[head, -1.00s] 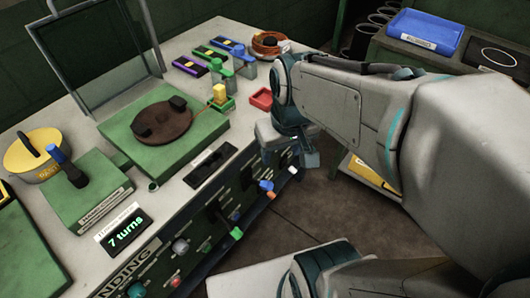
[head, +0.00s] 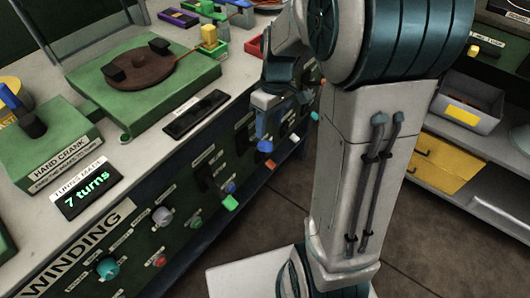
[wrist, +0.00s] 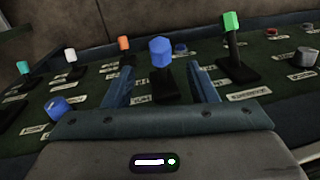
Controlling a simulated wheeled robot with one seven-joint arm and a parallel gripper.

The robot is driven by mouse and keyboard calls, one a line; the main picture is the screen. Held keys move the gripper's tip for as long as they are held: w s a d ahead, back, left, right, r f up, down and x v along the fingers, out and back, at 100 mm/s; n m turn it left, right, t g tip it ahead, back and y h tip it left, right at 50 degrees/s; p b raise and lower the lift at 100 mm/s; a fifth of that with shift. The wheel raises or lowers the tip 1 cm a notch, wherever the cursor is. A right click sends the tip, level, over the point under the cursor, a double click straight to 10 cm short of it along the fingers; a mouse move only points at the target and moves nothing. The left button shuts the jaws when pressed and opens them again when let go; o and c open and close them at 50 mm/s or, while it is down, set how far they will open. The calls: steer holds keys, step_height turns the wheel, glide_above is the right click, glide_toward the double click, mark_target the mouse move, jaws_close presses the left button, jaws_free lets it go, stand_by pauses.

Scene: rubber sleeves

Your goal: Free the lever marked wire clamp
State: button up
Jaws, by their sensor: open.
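Levers with coloured knobs stick out of the bench's dark green front panel. In the wrist view a blue knob lever (wrist: 161,54) stands between the fingers of my gripper (wrist: 158,72), with no clear contact. A green knob lever (wrist: 231,24) is to its right; orange (wrist: 124,44), white (wrist: 70,55) and teal (wrist: 23,68) knobs are to its left. The small labels are too blurred to read, so I cannot tell which lever is marked wire clamp. In the head view my gripper (head: 282,115) is open at the panel, beside an orange knob (head: 265,146).
In the head view the bench top carries a hand crank (head: 35,125), a turns display (head: 88,190) and a green winding base (head: 190,80). Open floor lies before the panel.

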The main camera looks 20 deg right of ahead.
mark_target(256, 145)
steer(key=f, duration=0.3)
steer(key=a+f+b, duration=0.1)
steer(key=f, duration=0.3)
steer(key=s+f+b, duration=0.1)
steer(key=f, duration=0.2)
steer(key=shift+a+f, duration=0.15)
steer(key=shift+f, duration=0.05)
jaws_close()
steer(key=shift+w+a+b, duration=0.1)
steer(key=shift+w+b, duration=0.05)
steer(key=shift+b, duration=0.15)
